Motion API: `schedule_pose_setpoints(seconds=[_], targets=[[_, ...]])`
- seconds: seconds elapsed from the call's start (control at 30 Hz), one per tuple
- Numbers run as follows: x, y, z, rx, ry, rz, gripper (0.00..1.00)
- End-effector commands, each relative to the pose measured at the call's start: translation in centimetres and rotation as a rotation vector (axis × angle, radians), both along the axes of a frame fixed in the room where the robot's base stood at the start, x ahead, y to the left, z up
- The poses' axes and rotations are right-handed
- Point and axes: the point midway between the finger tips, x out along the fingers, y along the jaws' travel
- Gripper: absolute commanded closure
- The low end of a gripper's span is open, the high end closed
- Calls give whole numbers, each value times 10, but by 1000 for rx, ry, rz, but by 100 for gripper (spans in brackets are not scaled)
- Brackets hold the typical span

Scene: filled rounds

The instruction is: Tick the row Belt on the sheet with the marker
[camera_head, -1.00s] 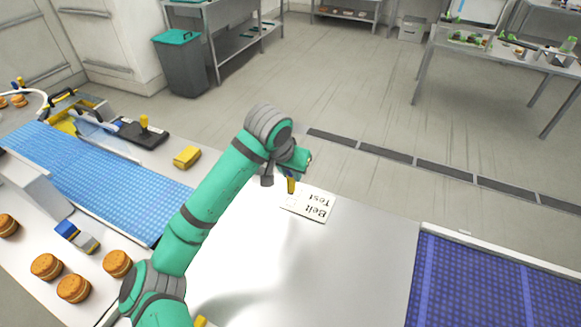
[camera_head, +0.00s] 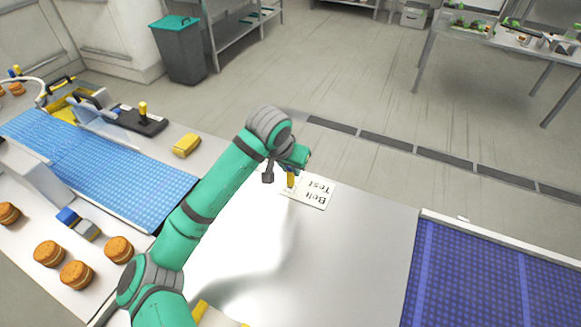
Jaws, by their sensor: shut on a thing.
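The white sheet (camera_head: 310,202) lies on the steel table, with the words "Belt" and "Test" seen turned around. The Belt row is the one nearer me, the Test row the farther one. My gripper (camera_head: 290,169) is at the sheet's left end, shut on a yellow marker (camera_head: 291,181) that points down. The marker stands over the left part of the sheet, beside the words, and covers some of it. I cannot tell whether its tip touches the paper. Any tick boxes or marks there are too small to make out.
The steel table (camera_head: 345,255) is clear around the sheet. A blue belt (camera_head: 475,275) lies at right and a lighter blue belt (camera_head: 100,165) at left. A yellow block (camera_head: 186,145) and several round filled biscuits (camera_head: 76,274) are on the left side.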

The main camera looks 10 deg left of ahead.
Motion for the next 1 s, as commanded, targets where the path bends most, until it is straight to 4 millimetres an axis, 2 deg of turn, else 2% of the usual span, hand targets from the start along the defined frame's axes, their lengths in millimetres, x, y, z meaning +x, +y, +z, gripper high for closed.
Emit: schedule_pose_setpoints(seconds=[1.0], targets=[[0,0,-7,0,0,1,100]])
